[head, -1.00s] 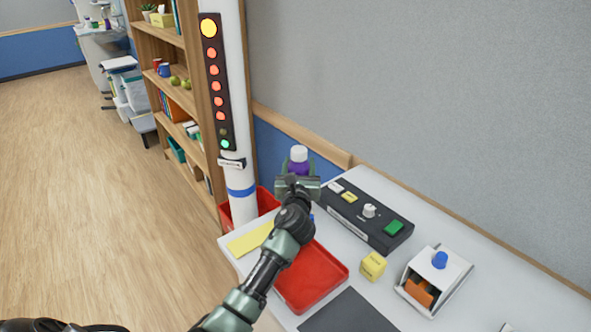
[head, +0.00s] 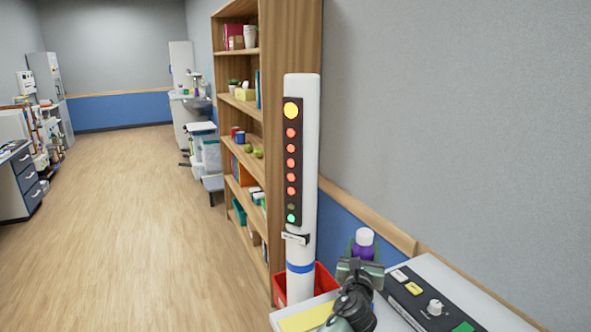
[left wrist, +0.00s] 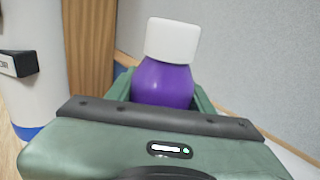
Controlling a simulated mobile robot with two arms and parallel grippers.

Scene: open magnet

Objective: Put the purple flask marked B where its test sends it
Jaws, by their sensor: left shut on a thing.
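My left gripper (head: 360,268) is shut on the purple flask (head: 363,250), which has a white cap. It holds the flask upright at the table's far end, right of the white column. In the left wrist view the flask (left wrist: 163,84) stands between the green fingers; no letter B shows on it. The white column (head: 302,255) carries a dark light strip (head: 291,160). Its top lamp is yellow, several below are red, one is dark and the lowest is green. My right gripper is not in view.
A red bin (head: 320,279) stands behind the column's foot. A yellow sheet (head: 305,319) lies on the white table (head: 470,300). A dark control box (head: 420,302) with a knob and buttons sits right of my gripper. A wooden bookshelf (head: 292,110) stands behind; the floor at left is clear.

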